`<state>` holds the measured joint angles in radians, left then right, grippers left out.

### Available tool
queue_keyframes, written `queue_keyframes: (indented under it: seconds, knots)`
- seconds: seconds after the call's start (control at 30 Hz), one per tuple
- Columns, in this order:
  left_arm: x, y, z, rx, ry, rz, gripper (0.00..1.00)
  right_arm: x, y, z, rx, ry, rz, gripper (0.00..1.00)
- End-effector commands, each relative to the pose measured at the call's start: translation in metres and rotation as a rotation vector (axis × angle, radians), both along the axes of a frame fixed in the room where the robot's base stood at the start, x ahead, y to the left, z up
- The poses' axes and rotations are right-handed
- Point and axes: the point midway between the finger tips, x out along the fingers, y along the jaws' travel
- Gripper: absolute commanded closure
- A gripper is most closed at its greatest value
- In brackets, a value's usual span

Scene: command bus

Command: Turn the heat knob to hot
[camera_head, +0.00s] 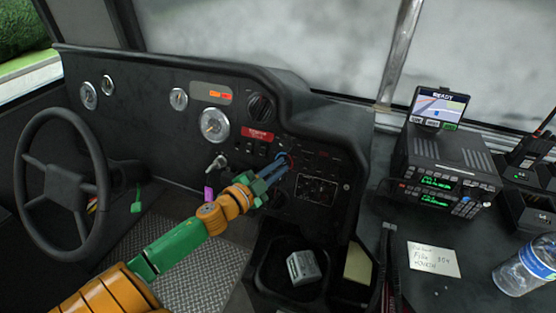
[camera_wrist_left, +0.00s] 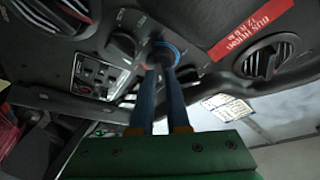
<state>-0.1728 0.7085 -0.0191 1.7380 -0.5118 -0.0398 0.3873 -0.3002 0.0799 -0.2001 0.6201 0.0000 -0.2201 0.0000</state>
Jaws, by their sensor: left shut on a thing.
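The heat knob is a small dark knob on the black dashboard panel, with a coloured ring around it. The ring shows blue in the left wrist view, where the knob (camera_wrist_left: 161,55) sits between my fingertips. In the head view a blue and red arc shows at my fingertips, and the knob itself is mostly hidden. My left gripper (camera_head: 285,164) reaches the panel from the lower left, and its two blue-grey fingers (camera_wrist_left: 163,72) are shut on the knob. The pointer's direction cannot be made out. My right gripper is not in view.
Another dark knob (camera_wrist_left: 123,45) stands close beside the held one. A switch panel (camera_head: 316,189) lies right of my fingers. Keys (camera_head: 216,163) hang left of them. A round vent (camera_head: 261,107) is above, the steering wheel (camera_head: 32,185) far left, a radio (camera_head: 450,160) right.

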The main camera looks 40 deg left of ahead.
Motion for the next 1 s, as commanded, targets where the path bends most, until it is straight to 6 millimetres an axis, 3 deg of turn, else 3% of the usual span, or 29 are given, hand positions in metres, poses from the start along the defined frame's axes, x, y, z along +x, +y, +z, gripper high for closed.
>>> queue_keyframes:
  seconds: [0.03, 0.5, 1.0]
  knots:
    - [0.0, 0.001, 0.005, 0.04, 0.014, -0.014, 1.0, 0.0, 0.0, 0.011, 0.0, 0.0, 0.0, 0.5]
    - [0.0, 0.001, 0.007, 0.447, 0.111, -0.166, 1.0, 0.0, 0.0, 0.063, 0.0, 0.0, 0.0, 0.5]
    - [0.001, 0.001, 0.006, 0.779, 0.188, -0.291, 1.0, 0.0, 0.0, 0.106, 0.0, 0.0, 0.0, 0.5]
